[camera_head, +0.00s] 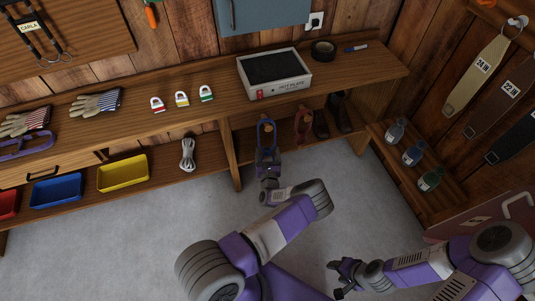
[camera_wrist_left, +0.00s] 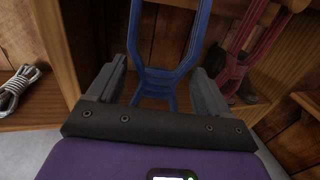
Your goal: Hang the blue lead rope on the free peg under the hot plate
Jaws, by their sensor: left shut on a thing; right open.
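The white-fronted hot plate (camera_head: 275,75) sits on the upper wooden shelf. Below it, the blue lead rope (camera_head: 266,131) shows as a long loop in the opening under the shelf. My left gripper (camera_head: 267,156) is shut on its lower part. In the left wrist view the blue lead rope (camera_wrist_left: 158,81) runs up between the fingers. A red looped item (camera_head: 303,124) hangs just right of it, and it also shows in the left wrist view (camera_wrist_left: 236,67). I cannot make out the free peg or whether the blue loop touches one. My right gripper (camera_head: 335,279) is open and empty, low over the floor.
A grey rope bundle (camera_head: 188,153) and a yellow tray (camera_head: 123,173) lie on the lower shelf at left. A wooden divider (camera_head: 230,156) stands left of my left gripper. Bottles (camera_head: 413,154) line the right-hand shelf.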

